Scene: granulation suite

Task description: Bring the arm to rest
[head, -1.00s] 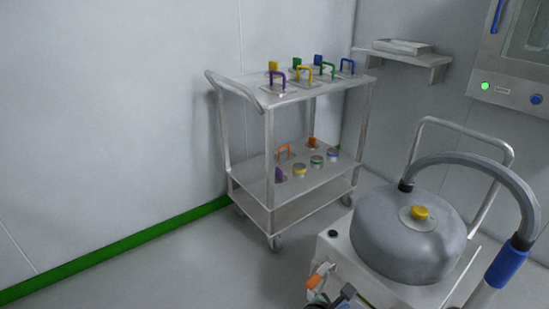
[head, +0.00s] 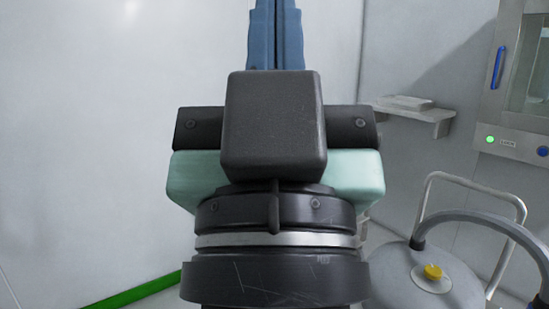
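My gripper (head: 276,12) fills the middle of the head view, close to the camera and pointing up. Its black and pale green body stands above a dark wrist with a silver ring. The two blue fingers lie side by side with only a thin dark line between them, so it looks shut. The fingers reach the top edge of the picture, and nothing is seen held in the part that shows. My arm below the wrist is out of the picture.
A grey vacuum-like drum with a yellow knob (head: 433,272) and hose stands at lower right. A wall shelf (head: 428,114) and a cabinet with a green light (head: 490,139) are behind it. White wall is at left. My gripper hides the middle of the room.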

